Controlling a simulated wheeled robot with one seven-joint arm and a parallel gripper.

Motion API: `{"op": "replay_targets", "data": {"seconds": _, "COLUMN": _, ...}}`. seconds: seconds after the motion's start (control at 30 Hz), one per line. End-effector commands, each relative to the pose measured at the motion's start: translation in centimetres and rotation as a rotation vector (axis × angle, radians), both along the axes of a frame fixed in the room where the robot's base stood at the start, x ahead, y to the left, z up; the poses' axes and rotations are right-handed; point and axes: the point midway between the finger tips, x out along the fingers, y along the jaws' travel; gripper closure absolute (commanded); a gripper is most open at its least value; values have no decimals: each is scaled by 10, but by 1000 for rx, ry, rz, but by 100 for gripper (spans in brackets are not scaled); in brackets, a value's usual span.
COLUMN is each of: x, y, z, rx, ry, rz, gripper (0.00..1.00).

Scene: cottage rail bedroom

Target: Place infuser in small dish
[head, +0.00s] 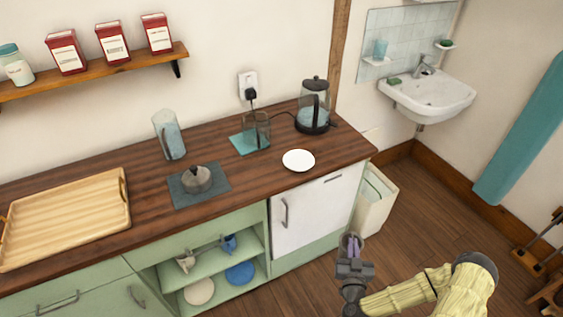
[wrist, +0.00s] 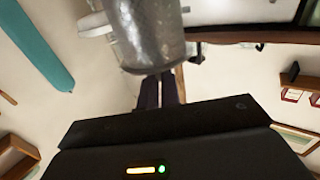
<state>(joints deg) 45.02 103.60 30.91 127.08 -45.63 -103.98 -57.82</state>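The infuser, a grey metal mesh cylinder (wrist: 150,35), sits at the tips of my gripper's fingers in the wrist view. My gripper (head: 351,244) is shut on it and hangs in front of the counter, right of the white cabinet door in the head view. In the head view the infuser is too small to make out clearly. The small dish, white and round (head: 298,160), lies empty on the wooden counter near its front edge. My gripper is apart from the dish, to its lower right in the picture.
A kettle (head: 313,108) stands behind the dish. A glass mug (head: 262,130) is on a teal mat (head: 240,145). A lidded pot (head: 196,180), a glass pitcher (head: 168,138) and a wooden tray (head: 65,220) stand further left. A bin (head: 374,200) is beside the cabinet.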

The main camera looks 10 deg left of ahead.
Motion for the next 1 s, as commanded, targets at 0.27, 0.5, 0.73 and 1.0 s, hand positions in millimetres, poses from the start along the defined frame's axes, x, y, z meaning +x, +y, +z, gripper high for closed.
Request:
{"op": "replay_targets", "data": {"seconds": 0.27, "x": 0, "y": 0, "z": 0, "rx": 0, "ry": 0, "rz": 0, "gripper": 100}}
{"op": "replay_targets", "data": {"seconds": 0.5, "x": 1, "y": 1, "z": 2, "rx": -1, "ry": -2, "rz": 6, "gripper": 100}}
{"op": "replay_targets", "data": {"seconds": 0.73, "x": 25, "y": 14, "z": 32, "rx": -9, "ry": -16, "rz": 100, "gripper": 100}}
{"op": "replay_targets", "data": {"seconds": 1.0, "x": 74, "y": 57, "z": 105, "rx": -16, "ry": -25, "rz": 303, "gripper": 100}}
